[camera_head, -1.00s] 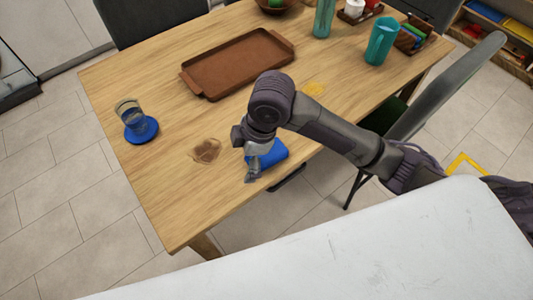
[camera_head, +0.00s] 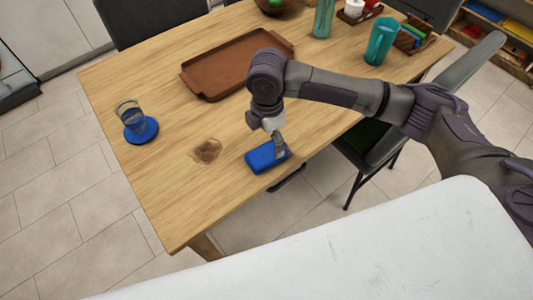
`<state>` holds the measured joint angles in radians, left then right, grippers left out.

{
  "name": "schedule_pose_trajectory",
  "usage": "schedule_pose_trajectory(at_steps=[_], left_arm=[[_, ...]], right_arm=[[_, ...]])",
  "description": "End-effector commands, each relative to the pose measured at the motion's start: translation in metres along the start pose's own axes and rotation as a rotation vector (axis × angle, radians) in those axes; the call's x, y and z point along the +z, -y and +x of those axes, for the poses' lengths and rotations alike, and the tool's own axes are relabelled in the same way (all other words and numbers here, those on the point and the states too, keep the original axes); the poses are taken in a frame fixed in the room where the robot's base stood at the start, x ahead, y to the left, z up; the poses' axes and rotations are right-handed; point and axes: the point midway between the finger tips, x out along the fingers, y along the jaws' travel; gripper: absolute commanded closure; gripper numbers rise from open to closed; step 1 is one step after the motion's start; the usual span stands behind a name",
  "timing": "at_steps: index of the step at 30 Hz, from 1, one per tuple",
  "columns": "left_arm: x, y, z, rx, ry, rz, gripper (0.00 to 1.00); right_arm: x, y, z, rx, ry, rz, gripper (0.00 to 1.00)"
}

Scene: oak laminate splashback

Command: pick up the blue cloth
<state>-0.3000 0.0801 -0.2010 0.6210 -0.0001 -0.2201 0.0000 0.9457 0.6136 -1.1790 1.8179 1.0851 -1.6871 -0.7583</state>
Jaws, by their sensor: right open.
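The blue cloth (camera_head: 262,158) is a folded blue pad lying on the wooden table near its front right edge, just right of a brown stain. My right gripper (camera_head: 280,150) is over the right part of the cloth, pointing down, with its fingertips at or just above it. It is open; whether it touches the cloth I cannot tell. My left gripper is not in view.
The brown stain (camera_head: 206,151) lies left of the cloth. A glass (camera_head: 129,112) stands on a blue coaster (camera_head: 142,136) at left. A brown tray (camera_head: 222,70) lies behind. A teal pitcher (camera_head: 381,42) stands at back right. A chair (camera_head: 445,92) is at the right edge.

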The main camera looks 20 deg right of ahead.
Motion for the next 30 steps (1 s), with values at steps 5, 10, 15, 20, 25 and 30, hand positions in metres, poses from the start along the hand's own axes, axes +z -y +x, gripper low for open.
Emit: schedule_pose_trajectory(at_steps=[5, 10, 15, 20, 25, 30], left_arm=[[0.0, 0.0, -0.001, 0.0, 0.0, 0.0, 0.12], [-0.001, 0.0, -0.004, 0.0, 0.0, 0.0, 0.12], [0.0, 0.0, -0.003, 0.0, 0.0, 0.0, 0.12], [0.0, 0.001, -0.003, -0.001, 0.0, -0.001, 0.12], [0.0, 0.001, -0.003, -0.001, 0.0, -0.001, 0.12], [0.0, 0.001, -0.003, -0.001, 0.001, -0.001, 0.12]], right_arm=[[-0.001, 0.001, 0.013, -0.002, 0.001, 0.0, 0.04], [-0.003, 0.003, 0.04, -0.003, 0.001, 0.001, 0.04], [-0.003, 0.002, 0.055, 0.001, 0.001, 0.0, 0.04], [-0.003, 0.002, 0.056, 0.002, 0.001, 0.0, 0.04], [-0.003, 0.002, 0.056, 0.002, 0.001, -0.001, 0.19], [-0.003, 0.002, 0.056, 0.002, 0.001, -0.001, 0.47]])
